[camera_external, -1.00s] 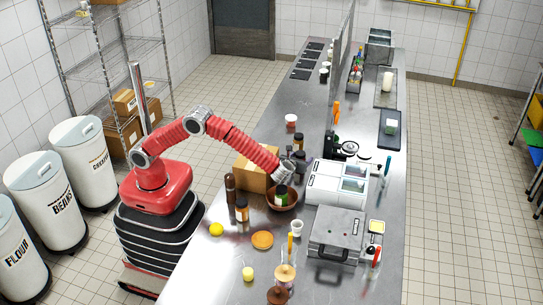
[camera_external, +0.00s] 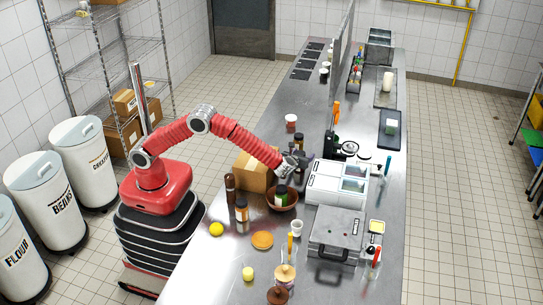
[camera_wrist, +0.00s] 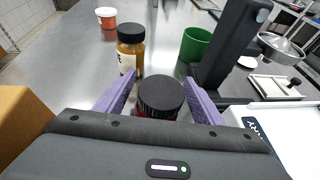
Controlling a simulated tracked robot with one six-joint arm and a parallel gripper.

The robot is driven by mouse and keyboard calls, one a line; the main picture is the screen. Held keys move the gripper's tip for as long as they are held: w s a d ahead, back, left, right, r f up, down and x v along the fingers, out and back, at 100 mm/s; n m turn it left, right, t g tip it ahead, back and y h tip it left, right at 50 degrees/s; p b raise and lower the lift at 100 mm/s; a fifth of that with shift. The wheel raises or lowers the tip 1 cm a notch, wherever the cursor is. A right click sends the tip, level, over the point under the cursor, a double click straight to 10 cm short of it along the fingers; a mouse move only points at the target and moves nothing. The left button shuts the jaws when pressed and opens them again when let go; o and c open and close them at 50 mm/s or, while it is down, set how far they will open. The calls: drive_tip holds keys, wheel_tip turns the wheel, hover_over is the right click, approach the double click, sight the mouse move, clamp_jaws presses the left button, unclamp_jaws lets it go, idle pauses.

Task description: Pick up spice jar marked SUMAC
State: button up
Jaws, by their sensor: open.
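A jar with a black lid (camera_wrist: 160,92) and dark red contents stands between the purple fingers of my gripper (camera_wrist: 159,82) in the wrist view. The fingers are open, one on each side of it; I cannot tell whether they touch it. Its label is hidden, so the SUMAC marking cannot be read. In the external view my gripper (camera_external: 293,163) is low over the counter and largely hides this jar. An amber jar with a black lid (camera_wrist: 131,52) stands just beyond it, its label mostly turned away.
A cardboard box (camera_external: 252,170) and a brown bowl (camera_external: 293,203) holding a green-labelled jar (camera_external: 281,190) are close by. A white machine (camera_external: 325,190) stands to the right. A green cup (camera_wrist: 196,46) and dark stand (camera_wrist: 232,45) are beyond the right finger.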

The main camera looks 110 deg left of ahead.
drive_tip(key=c, duration=1.2)
drive_tip(key=shift+r, duration=0.1)
wheel_tip(320, 180, up, 10)
idle(0.4)
idle(0.4)
